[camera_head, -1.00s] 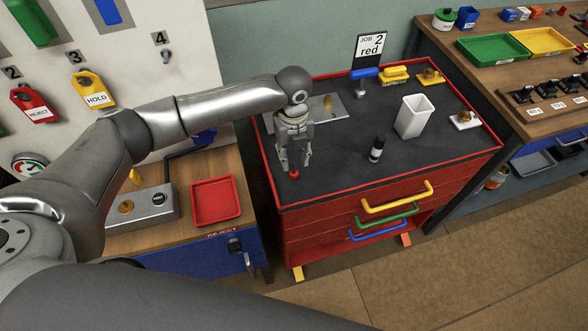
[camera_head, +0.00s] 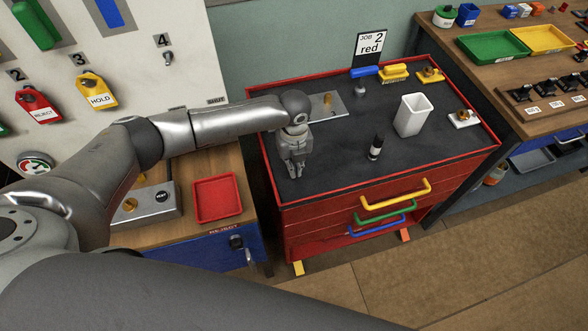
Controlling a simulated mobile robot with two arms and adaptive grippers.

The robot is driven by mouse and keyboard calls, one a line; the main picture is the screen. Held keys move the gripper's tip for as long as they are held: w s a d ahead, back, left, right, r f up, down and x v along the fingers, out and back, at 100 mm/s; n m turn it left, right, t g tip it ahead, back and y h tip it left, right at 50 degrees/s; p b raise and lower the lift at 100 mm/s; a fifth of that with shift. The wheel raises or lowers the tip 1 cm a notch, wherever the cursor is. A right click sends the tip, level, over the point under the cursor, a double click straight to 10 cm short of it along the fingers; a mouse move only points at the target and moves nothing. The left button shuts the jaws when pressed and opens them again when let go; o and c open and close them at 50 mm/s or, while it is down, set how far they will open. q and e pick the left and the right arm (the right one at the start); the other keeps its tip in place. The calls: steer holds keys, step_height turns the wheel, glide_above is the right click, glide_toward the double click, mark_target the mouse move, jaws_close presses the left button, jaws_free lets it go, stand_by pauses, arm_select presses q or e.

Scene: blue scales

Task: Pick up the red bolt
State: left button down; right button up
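My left gripper (camera_head: 295,173) points down at the front left of the red cabinet's dark top (camera_head: 335,165). Its fingers are drawn close together, with their tips at or just above the surface. The red bolt does not show now; the fingers cover the spot where its red head was visible earlier, so they appear shut on it, though the hold itself is hidden. My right gripper is out of view.
A red tray (camera_head: 217,198) lies on the wooden bench at left.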

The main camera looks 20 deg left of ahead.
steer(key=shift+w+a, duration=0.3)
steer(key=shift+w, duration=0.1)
arm_select(q)
steer(key=shift+r, duration=0.15)
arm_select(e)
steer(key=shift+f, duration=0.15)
